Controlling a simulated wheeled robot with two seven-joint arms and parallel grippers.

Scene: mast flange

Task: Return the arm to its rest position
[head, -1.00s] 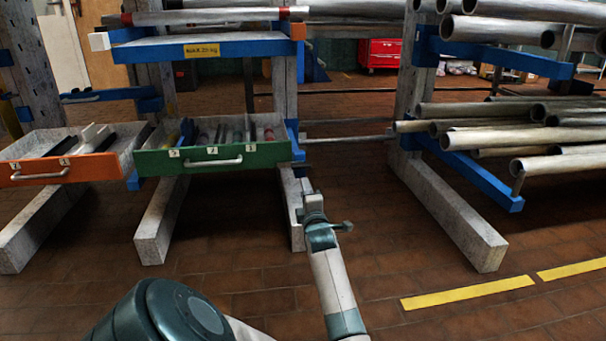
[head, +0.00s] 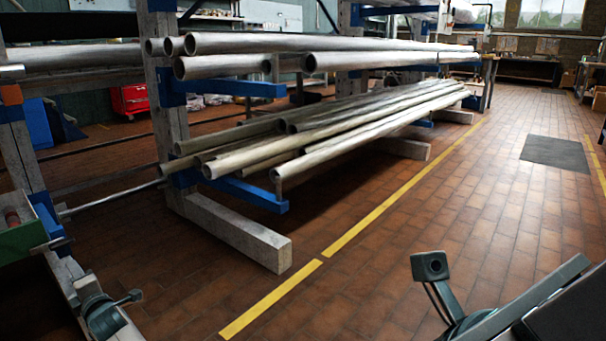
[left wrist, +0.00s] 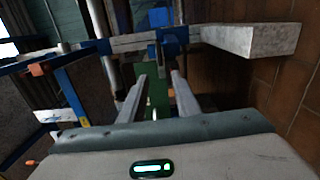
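My left arm's end (head: 104,310) shows at the lower left of the head view, in front of the rack's foot and beside the green drawer. Its fingers are not clear there. In the left wrist view my left gripper (left wrist: 158,78) has its two grey fingers apart, with nothing seen held between them. Green shows beyond the gap. The green drawer (head: 22,243) is cut off by the left edge of the head view. Dark parts at the lower right of the head view seem to be mine; no right gripper fingers can be made out.
A rack holds long grey pipes (head: 330,139) on blue arms, with a pale foot (head: 238,238) reaching forward over the tiles. Yellow floor lines (head: 270,300) run in front. The tiled floor to the right is open, with a dark mat (head: 555,152) farther off.

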